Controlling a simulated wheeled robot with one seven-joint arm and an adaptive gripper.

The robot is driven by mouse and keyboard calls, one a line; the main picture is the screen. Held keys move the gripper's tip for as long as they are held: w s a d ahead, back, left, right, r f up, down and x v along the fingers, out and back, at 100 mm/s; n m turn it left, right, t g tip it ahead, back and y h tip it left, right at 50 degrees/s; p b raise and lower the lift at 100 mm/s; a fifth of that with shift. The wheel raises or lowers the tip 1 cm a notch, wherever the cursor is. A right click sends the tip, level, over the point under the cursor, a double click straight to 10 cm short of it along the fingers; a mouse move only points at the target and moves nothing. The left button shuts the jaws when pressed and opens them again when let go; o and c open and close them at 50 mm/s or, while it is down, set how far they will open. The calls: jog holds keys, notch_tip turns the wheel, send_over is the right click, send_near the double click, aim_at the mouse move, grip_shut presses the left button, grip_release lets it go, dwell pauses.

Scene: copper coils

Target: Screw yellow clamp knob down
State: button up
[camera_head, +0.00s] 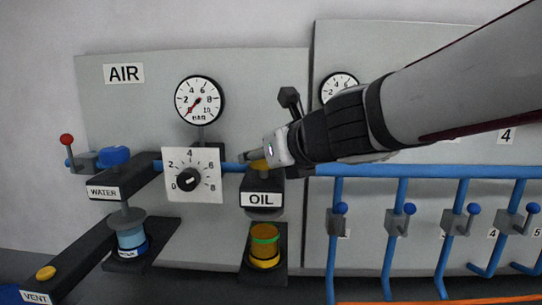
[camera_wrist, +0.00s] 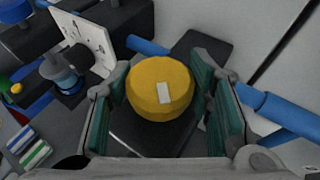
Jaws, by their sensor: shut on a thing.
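The yellow clamp knob (camera_wrist: 160,88) is round and faceted, with a small white mark on its top. In the head view, only a bit of the yellow knob (camera_head: 258,165) shows on top of the black block labelled OIL (camera_head: 261,199). My gripper (camera_wrist: 163,86) is shut on the knob, with a teal-padded finger on its left and right sides. In the head view, my gripper (camera_head: 257,159) comes in from the right and hides most of the knob. How far down the knob sits is not clear.
A blue pipe (camera_head: 420,170) runs along the panel behind the block. A white dial plate (camera_head: 193,175) stands just left of my gripper. The blue WATER knob (camera_head: 115,156) is farther left. An amber oil bowl (camera_head: 265,238) hangs below. Blue-handled valves (camera_head: 341,209) line the right.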

jog(key=shift+m+t+h, duration=0.6)
jog(key=shift+m+h, duration=0.6)
jog(key=shift+h, duration=0.1)
jog(key=m+h, duration=0.3)
jog(key=h, duration=0.1)
jog(key=shift+a+t, duration=0.15)
jog(key=shift+t, duration=0.25)
jog(key=m+h+p, duration=0.1)
jog(key=m+h, duration=0.2)
jog(key=m+g+h+p, duration=0.1)
jog(key=m+h, duration=0.2)
jog(key=shift+g, duration=0.3)
jog(key=m+g+h+p, duration=0.3)
jog(key=m+h+p, duration=0.2)
jog(key=shift+r+g, duration=0.1)
jog(key=shift+g, duration=0.3)
jog(key=m+g+h+p, duration=0.2)
jog(key=m+g, duration=0.2)
jog(key=shift+m, duration=0.4)
jog(key=shift+m+g+h+p, duration=0.5)
jog(key=shift+m+g+p, duration=0.5)
jog(key=shift+g, duration=0.5)
jog(key=shift+m+g, duration=0.3)
jog(key=shift+g, duration=0.1)
